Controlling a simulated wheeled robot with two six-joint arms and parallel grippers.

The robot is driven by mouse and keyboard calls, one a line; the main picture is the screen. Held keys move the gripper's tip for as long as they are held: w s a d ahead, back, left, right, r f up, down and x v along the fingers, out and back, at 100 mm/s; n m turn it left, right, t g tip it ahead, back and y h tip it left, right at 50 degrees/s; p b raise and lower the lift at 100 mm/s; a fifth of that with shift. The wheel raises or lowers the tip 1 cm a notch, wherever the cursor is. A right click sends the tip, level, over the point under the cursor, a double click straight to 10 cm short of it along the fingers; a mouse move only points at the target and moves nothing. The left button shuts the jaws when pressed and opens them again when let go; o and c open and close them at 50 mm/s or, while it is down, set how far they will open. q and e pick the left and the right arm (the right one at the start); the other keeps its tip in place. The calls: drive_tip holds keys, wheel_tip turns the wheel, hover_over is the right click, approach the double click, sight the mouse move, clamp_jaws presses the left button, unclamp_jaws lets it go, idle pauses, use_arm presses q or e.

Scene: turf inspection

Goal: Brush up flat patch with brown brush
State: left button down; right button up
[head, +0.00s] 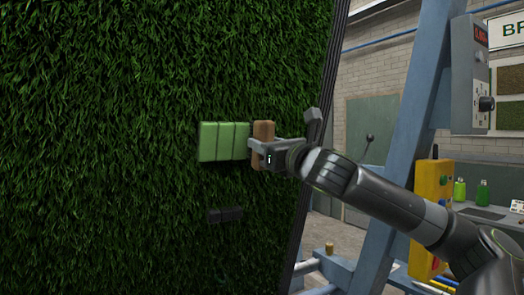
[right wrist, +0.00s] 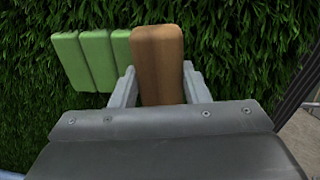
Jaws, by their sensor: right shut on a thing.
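The brown brush (head: 263,131) is a block with rounded edges, upright in front of the turf panel (head: 110,120). My right gripper (head: 264,145) is shut on it. In the right wrist view the brown brush (right wrist: 158,62) stands between the two grey fingers of the right gripper (right wrist: 158,88). Its bristle side is hidden, and I cannot tell whether it touches the turf. Several light green blocks (head: 222,141) sit side by side just left of the brush; they also show in the right wrist view (right wrist: 88,60). No flat patch stands out clearly. My left gripper is not in view.
A dark block (head: 225,214) sits on the turf below the green blocks. The panel's dark right edge (head: 322,100) and a blue steel frame (head: 415,130) stand to the right. A yellow control box (head: 432,205) and green bottles (head: 482,192) are beyond. Turf on the left is clear.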

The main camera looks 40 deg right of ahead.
drive_tip(key=shift+d, duration=0.2)
drive_tip(key=shift+s+d+f+b, duration=0.2)
drive_tip(key=shift+d+b, duration=0.25)
drive_tip(key=shift+b, duration=0.3)
drive_tip(key=shift+d+r, duration=0.2)
drive_tip(key=shift+r, duration=0.15)
drive_tip(key=shift+w+a+f+p, duration=0.1)
drive_tip(key=shift+w+a+p, duration=0.05)
drive_tip(key=shift+a+p, duration=0.75)
drive_tip(key=shift+w+a+p, duration=0.1)
drive_tip(key=shift+a+p, duration=0.1)
drive_tip(key=shift+p, duration=0.65)
drive_tip(key=shift+w+a+p, duration=0.1)
drive_tip(key=shift+a+p, duration=0.55)
drive_tip(key=shift+p, duration=0.15)
